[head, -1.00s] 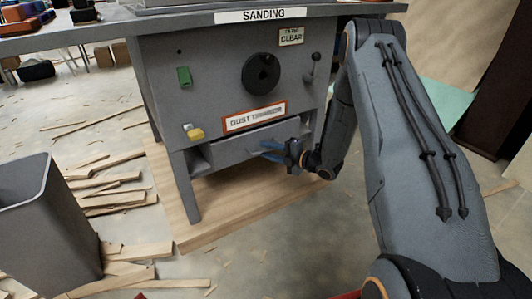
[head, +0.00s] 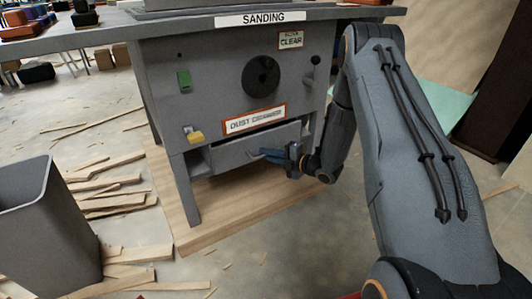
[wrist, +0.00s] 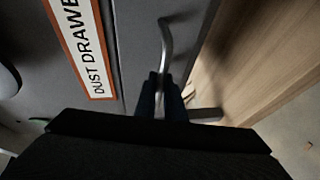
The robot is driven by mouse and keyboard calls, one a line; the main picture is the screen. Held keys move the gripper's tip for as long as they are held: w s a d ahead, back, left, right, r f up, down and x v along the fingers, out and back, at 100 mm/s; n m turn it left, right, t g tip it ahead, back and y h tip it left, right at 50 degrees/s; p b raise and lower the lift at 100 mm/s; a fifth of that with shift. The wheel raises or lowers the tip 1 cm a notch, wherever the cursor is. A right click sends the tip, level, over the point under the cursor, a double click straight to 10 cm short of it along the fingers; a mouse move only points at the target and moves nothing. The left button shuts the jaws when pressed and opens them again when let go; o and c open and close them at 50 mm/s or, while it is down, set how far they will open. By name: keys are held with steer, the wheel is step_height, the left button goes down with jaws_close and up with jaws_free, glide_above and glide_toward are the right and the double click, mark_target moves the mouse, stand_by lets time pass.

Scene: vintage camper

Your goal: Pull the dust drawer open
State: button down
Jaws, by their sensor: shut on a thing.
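The dust drawer (head: 228,153) is a grey front low on the grey sanding cabinet, under the orange-framed "DUST DRAWER" label (head: 254,119). A dark gap along its top shows it standing a little out from the cabinet. My gripper (head: 270,155) is at the drawer's front, with its blue fingers shut on the handle. In the wrist view the metal bar handle (wrist: 167,38) runs down between the gripper's fingers (wrist: 160,97). The fingers hide the gripped part of the handle. The drawer's inside cannot be seen.
A grey bin (head: 48,228) stands at the left front. Wood scraps (head: 108,190) lie on the floor between it and the cabinet. The cabinet stands on a wooden base (head: 225,222). A yellow latch-like part (head: 195,137) sits left of the label.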

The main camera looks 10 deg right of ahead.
steer(key=s+d+p, duration=0.2)
steer(key=s+p, duration=0.2)
steer(key=s, duration=0.4)
steer(key=s+d+p, duration=0.3)
steer(key=s+p, duration=0.2)
steer(key=s, duration=0.4)
steer(key=shift+d, duration=0.3)
steer(key=c, duration=1.8)
jaws_free()
steer(key=shift+c, duration=0.2)
steer(key=p+v, duration=0.1)
steer(key=v, duration=0.7)
